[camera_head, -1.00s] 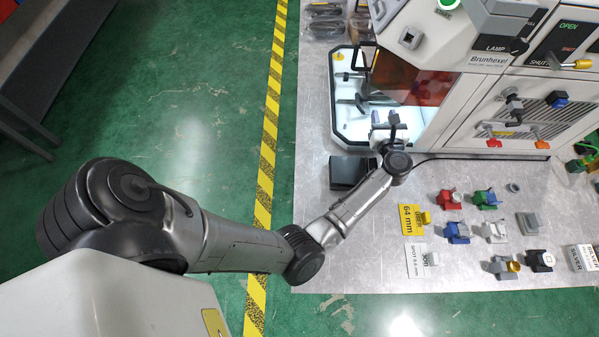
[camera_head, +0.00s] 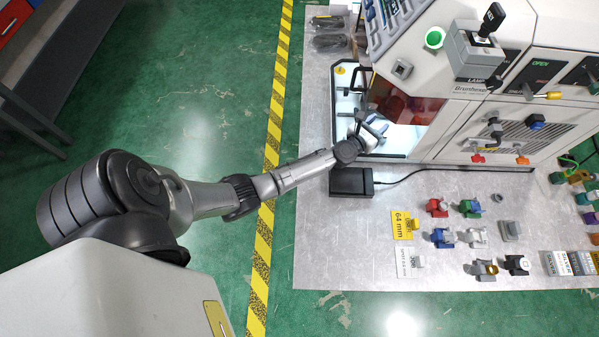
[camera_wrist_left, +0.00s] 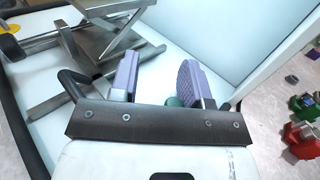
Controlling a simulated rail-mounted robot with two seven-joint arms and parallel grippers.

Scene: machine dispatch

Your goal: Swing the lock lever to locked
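No part carries a readable lock label, so I cannot tell which is the lock lever. A black-handled lever (camera_head: 490,20) stands on the grey box above the word LAMP. A yellow-tipped lever (camera_head: 552,95) sits below the OPEN sign. Steel bars and plates (camera_wrist_left: 110,45) lie in the lit white chamber, blurred by small size in the head view. My left gripper (camera_head: 378,124) is at the chamber's open front, beside the orange window. In the left wrist view its two purple pads (camera_wrist_left: 158,80) stand apart with nothing gripped between them. My right gripper is out of view.
A black box (camera_head: 351,181) with a cable lies on the metal table (camera_head: 330,250) before the chamber. Several coloured blocks (camera_head: 440,237) and label cards (camera_head: 402,225) lie to the right. The chamber's dark rim (camera_wrist_left: 15,125) and white wall (camera_wrist_left: 220,35) are close to the gripper.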

